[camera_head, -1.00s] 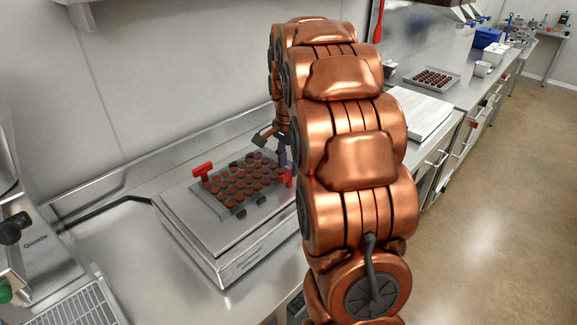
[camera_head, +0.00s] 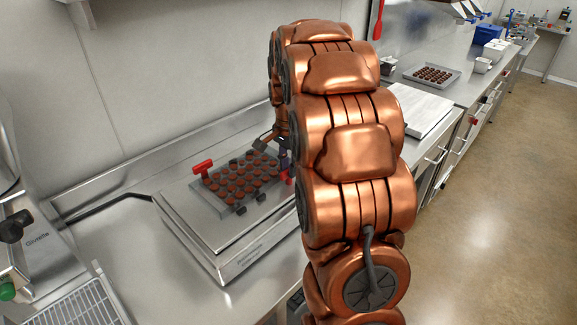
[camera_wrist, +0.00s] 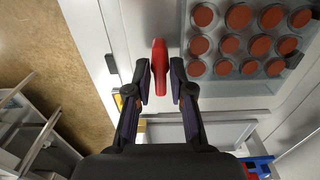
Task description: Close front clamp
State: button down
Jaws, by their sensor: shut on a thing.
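A mould tray (camera_head: 212,200) full of round brown chocolates lies on a steel table unit (camera_head: 185,222). A red clamp handle (camera_head: 202,168) stands at the tray's left end. A second red clamp handle (camera_head: 287,178) is at its right end, partly hidden by my arm. In the wrist view, this red handle (camera_wrist: 159,58) lies between my two dark fingers, beside the tray (camera_wrist: 215,82). My gripper (camera_wrist: 160,88) is shut on it. In the head view, only a little of my gripper shows beside the arm.
A steel machine (camera_head: 25,240) with a wire rack (camera_head: 75,305) stands at the left. A wall runs behind the unit. A pale slab (camera_head: 420,108) and another chocolate tray (camera_head: 432,76) are on the counter at the right.

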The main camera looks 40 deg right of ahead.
jog(key=shift+f+n+b, duration=0.1)
jog(key=shift+n+b, duration=0.2)
jog(key=shift+b, duration=0.1)
jog(key=n+b, duration=0.3)
jog(key=shift+f+n, duration=0.15)
jog(key=shift+n, duration=0.15)
jog(key=n+b, duration=0.3)
jog(key=n, duration=0.1)
jog(key=shift+a+n, duration=0.1)
jog(key=shift+n, duration=0.2)
jog(key=n+b, duration=0.1)
jog(key=n, duration=0.4)
jog(key=shift+s, duration=0.1)
jog(key=shift+n, duration=2.5)
jog(key=shift+s+f, duration=0.1)
jog(key=c, duration=1.2)
grip_release()
jog(key=shift+r, duration=0.3)
